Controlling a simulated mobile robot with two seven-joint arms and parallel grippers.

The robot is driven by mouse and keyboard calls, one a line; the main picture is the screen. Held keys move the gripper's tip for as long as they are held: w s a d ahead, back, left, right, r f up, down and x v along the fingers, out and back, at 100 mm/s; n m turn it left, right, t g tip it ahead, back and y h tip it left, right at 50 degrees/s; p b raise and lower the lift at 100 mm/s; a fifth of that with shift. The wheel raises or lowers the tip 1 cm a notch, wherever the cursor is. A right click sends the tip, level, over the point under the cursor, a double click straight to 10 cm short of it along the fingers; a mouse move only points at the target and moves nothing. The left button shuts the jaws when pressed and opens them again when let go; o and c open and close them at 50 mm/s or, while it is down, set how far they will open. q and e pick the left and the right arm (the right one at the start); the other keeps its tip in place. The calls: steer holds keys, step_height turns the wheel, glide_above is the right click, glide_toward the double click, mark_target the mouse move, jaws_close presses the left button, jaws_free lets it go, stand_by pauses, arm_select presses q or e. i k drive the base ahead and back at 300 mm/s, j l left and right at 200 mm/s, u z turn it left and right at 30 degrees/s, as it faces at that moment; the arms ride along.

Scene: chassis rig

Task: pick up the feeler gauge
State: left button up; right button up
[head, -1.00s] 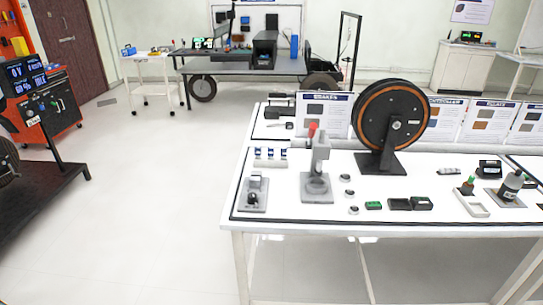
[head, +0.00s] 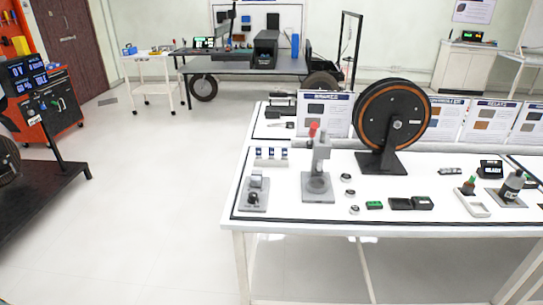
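I cannot tell for sure which item is the feeler gauge. A small flat grey metallic piece (head: 450,171) lies on the white workbench (head: 340,229), right of the black wheel, and may be it. Neither of my grippers shows in the head view.
A wheel on a stand (head: 393,114) and a grey press with a red knob (head: 318,170) rise from the bench.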

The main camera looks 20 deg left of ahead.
mark_target(270, 149)
steer(key=i+l, duration=0.2)
steer(key=i, duration=0.2)
steer(key=i+l+z, duration=0.1)
steer(key=i, duration=0.3)
steer(key=i+l, duration=0.2)
steer(key=i, duration=0.2)
steer(key=i+j, duration=0.2)
steer(key=i, duration=0.3)
